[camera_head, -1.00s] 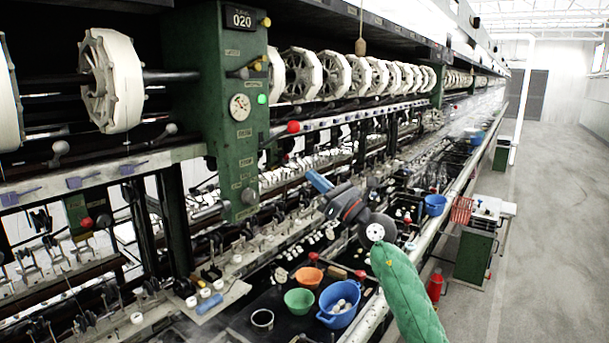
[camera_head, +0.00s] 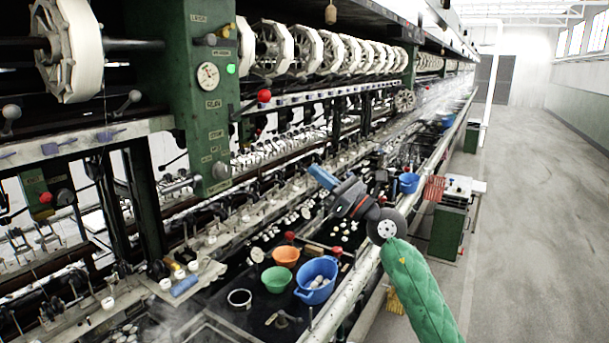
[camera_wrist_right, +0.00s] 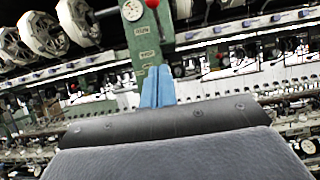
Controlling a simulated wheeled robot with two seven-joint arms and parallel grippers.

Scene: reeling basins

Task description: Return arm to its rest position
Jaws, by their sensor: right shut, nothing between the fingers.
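My right arm (camera_head: 418,290), in a green quilted sleeve, comes in from the lower right of the head view. It ends in a grey and black wrist with a round disc. My right gripper (camera_head: 322,178) has blue fingers that point up and left, over the basin row. The same fingers stand together in the right wrist view (camera_wrist_right: 157,87), shut with nothing between them. Behind them in that view is the green machine post (camera_wrist_right: 148,35). The gripper appears apart from the machine. My left arm and gripper are not in view.
The reeling machine runs along the left, with a green post (camera_head: 207,95) and white reels (camera_head: 272,48). Below are an orange bowl (camera_head: 285,256), a green bowl (camera_head: 276,279) and a blue basin (camera_head: 316,280). A green cabinet (camera_head: 446,232) stands right. The grey floor (camera_head: 540,220) there is open.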

